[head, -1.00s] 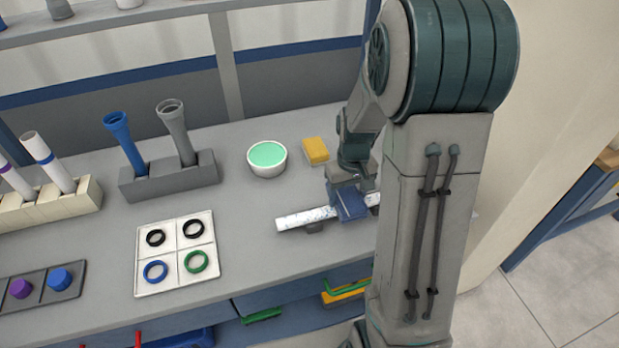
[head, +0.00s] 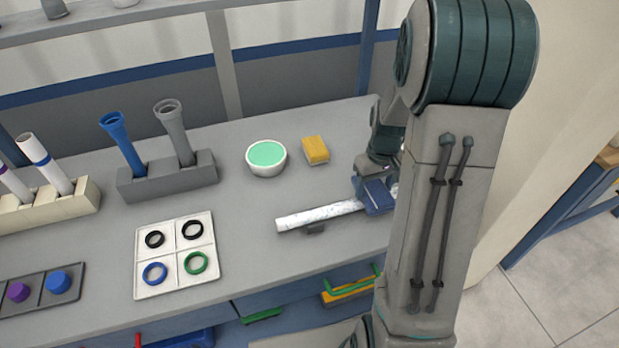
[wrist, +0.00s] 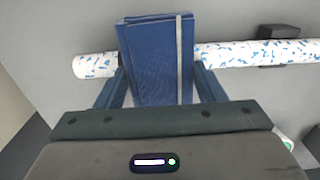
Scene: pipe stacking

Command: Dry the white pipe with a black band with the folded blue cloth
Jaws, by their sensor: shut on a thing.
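The white pipe (head: 320,214) lies flat along the bench, with its right part hidden by the cloth and my arm. In the wrist view the pipe (wrist: 255,54) carries blue specks on both sides of the cloth. No black band shows on the visible parts. The folded blue cloth (wrist: 155,55) has a pale stripe and lies across the pipe; it also shows in the head view (head: 379,196). My gripper (wrist: 160,88) is shut on the cloth, one finger on each side, above the pipe's right part.
A dark support (wrist: 278,46) sits under the pipe. A bowl of green liquid (head: 266,158) and a yellow sponge (head: 315,150) stand behind it. A tray of rings (head: 175,254), a grey rack (head: 168,184) with two pipes and a cream rack (head: 45,209) stand left.

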